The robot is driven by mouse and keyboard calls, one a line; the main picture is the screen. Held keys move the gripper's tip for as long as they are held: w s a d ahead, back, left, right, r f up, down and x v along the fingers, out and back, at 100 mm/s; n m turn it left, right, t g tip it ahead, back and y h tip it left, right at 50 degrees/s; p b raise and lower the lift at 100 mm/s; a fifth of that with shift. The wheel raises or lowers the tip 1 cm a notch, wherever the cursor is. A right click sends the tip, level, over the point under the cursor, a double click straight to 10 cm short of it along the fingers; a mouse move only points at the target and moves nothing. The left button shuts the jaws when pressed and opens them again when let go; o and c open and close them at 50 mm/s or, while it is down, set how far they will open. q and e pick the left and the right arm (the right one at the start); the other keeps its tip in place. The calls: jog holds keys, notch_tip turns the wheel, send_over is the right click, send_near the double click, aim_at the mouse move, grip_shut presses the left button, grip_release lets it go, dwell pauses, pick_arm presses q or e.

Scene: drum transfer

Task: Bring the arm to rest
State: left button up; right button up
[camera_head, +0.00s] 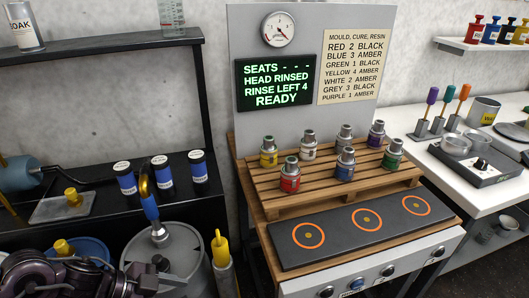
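My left arm (45,275) comes in at the bottom left corner, dark and jointed. Dark parts at its right end, seemingly my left gripper (145,278), are in front of the grey metal drum (185,245). The fingers cannot be made out, so I cannot tell whether they are open or shut or hold anything. My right arm and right gripper are not in view.
A wooden slatted rack (290,198) holds several coloured-band canisters, behind a dark panel (330,250) with three orange rings. A screen (275,82) reads READY. Blue cylinders (162,171) stand on the black bench. A yellow-handled tool (220,250) stands beside the drum.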

pick_arm(q)
jog(key=w+d+n+t+y, duration=0.5)
jog(key=w+n+t, duration=0.1)
jog(key=t, duration=0.1)
jog(key=s+a+f+n+g+y, duration=0.4)
jog(key=s+a+n+g, duration=0.25)
jog(key=s, duration=0.55)
notch_tip(320, 180, down, 30)
jog(key=s+f+g, duration=0.1)
jog(key=s, duration=0.2)
jog(key=s+a+f+g, duration=0.1)
jog(key=s+a+f, duration=0.2)
jog(key=s+f, duration=1.4)
jog(key=shift+s+a+y+p, duration=0.15)
jog(key=shift+s+y+p, duration=0.2)
jog(key=shift+s, duration=0.7)
